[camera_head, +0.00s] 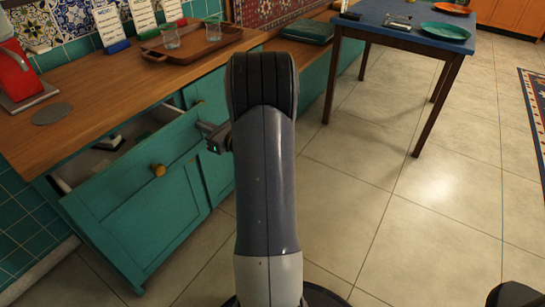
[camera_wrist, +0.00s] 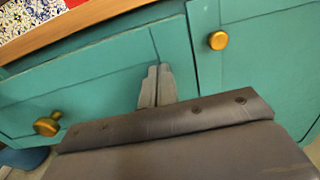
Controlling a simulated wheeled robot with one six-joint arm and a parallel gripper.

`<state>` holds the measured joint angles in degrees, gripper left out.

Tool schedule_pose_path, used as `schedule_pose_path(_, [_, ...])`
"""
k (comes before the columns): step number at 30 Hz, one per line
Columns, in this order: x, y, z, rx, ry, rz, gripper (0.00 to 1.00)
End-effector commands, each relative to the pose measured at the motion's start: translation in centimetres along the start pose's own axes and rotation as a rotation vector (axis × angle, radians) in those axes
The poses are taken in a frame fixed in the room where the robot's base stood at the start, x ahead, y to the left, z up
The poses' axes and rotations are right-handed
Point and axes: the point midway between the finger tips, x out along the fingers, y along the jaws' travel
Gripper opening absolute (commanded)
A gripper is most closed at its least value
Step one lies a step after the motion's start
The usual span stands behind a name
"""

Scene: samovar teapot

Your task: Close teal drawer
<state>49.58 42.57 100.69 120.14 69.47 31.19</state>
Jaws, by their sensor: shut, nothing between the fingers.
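The teal drawer (camera_head: 125,185) stands pulled out from the cabinet under the wooden counter in the head view. Its inside shows behind the front, with some pale items in it. Its gold knob (camera_head: 158,170) faces me, and a gold knob also shows at left in the wrist view (camera_wrist: 47,125). My gripper (camera_head: 205,132) is beside the right end of the drawer front, partly hidden by my arm. In the wrist view my gripper (camera_wrist: 157,70) is shut and empty, its fingertips in front of the teal surface. I cannot tell whether they touch it.
The wooden counter (camera_head: 90,90) holds a tray (camera_head: 190,42) with glasses and a red appliance (camera_head: 15,70). A blue table (camera_head: 400,25) with plates stands at the back right. Another gold knob (camera_wrist: 217,40) is on a neighbouring teal front.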

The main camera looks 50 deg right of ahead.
Motion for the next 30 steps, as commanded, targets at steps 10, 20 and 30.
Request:
schedule_pose_path(10, [8.3, 0.1, -0.1, -0.001, -0.002, 0.002, 0.0])
schedule_pose_path(20, [12.0, 0.0, -0.1, 0.0, 0.001, 0.0, 0.0])
schedule_pose_path(30, [12.7, 0.0, 0.2, -0.002, -0.004, 0.0, 0.0])
